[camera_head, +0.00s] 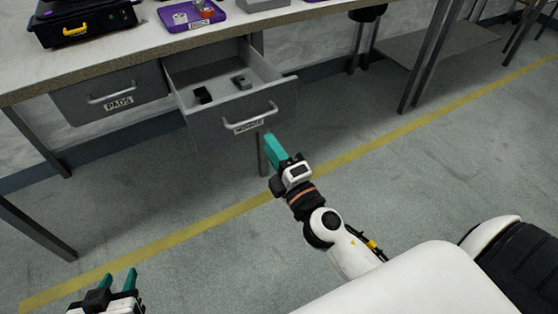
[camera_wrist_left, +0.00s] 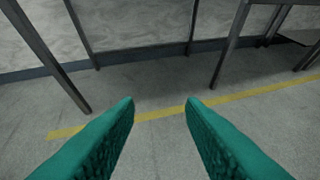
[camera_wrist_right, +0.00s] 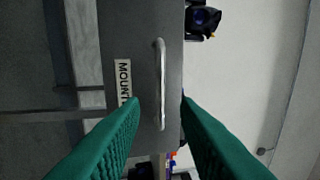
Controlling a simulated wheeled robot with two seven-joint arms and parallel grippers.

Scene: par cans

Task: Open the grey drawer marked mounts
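The grey drawer marked mounts (camera_head: 237,103) is pulled out from under the workbench, and its inside shows. Two small dark items (camera_head: 203,95) and (camera_head: 241,82) lie in it. Its bar handle (camera_head: 251,121) is on the front above the label; the handle also shows upright in the right wrist view (camera_wrist_right: 161,85), beside the label (camera_wrist_right: 124,82). My right gripper (camera_head: 271,140) is just in front of and below the handle, apart from it. My left gripper (camera_head: 121,277) is open and empty, low over the floor.
A closed grey drawer marked pads (camera_head: 112,95) is to the left. On the benchtop (camera_head: 150,45) are a black case (camera_head: 85,22), a purple tray (camera_head: 190,18) with small items and a grey container (camera_head: 262,4). The floor in front is clear.

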